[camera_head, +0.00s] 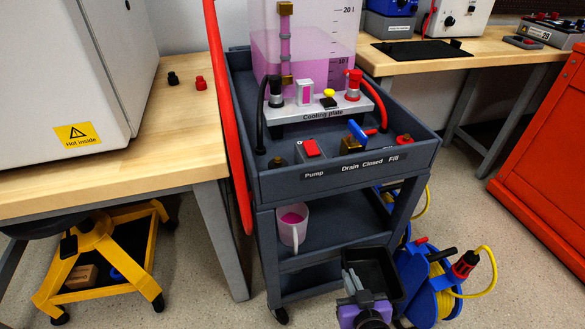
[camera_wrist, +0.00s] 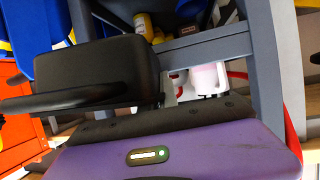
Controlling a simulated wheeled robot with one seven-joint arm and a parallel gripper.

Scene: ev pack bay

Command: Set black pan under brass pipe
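The black pan (camera_head: 372,270) is a dark, square, open pan in front of the cart's lower right side, apart from the floor. My purple-bodied gripper (camera_head: 363,300) is at its near edge and appears shut on it; the fingertips are largely hidden. In the wrist view the pan (camera_wrist: 95,72) fills the upper left, beyond the purple body. A brass valve piece (camera_head: 351,145) with a blue handle sits at the label "Drain Closed" on the cart top. A brass pipe end below it is not clearly visible. The pan is well below and slightly right of this valve.
The grey cart (camera_head: 345,180) carries a tank of pink liquid (camera_head: 318,45) and a cooling plate (camera_head: 320,112). A white jug (camera_head: 292,225) stands on its middle shelf. A blue cable reel (camera_head: 432,285) with yellow cable crowds the right. Wooden workbench (camera_head: 180,130) at left.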

